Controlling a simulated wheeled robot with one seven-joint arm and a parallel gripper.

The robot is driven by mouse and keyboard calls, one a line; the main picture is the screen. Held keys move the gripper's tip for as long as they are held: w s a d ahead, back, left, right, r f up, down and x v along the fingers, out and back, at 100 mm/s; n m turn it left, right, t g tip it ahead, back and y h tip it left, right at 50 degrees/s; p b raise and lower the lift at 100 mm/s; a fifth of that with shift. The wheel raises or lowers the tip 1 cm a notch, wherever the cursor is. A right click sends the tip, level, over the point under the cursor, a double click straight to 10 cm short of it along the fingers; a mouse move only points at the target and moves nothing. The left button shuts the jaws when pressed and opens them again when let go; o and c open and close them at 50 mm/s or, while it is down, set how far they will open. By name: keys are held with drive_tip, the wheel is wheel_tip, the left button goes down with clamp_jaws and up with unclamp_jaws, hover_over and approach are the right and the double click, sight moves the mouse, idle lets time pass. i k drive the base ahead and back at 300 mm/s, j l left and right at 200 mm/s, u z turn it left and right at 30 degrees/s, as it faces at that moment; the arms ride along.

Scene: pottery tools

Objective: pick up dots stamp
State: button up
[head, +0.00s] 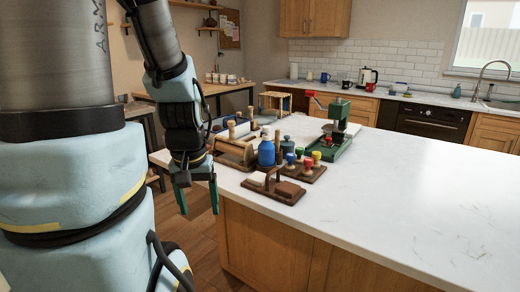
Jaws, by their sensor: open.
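Several small stamps with coloured round knobs stand in a dark wooden rack (319,173) on the white counter. I see a blue-knobbed stamp (290,158), a red-knobbed stamp (308,163) and a yellow-knobbed stamp (316,156). The stamp faces are hidden, so I cannot tell which one is the dots stamp. My gripper (198,208) is open and empty, pointing down. In the picture it is at the counter's left edge, left of the rack and apart from it.
A brown wooden holder (287,196) with blocks lies in front of the rack. A blue bottle (266,153) and a wooden roller tool (232,153) stand to its left. A green press with a red handle (340,125) stands behind. The white counter (420,190) is clear to the right.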

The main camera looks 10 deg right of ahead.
sight(308, 162)
drive_tip(key=i+l+u, duration=0.15)
drive_tip(key=l+u, duration=0.15)
drive_tip(key=l, duration=0.3)
drive_tip(key=i+l+u, duration=0.1)
drive_tip(key=l+u, duration=0.2)
drive_tip(key=l, duration=0.3)
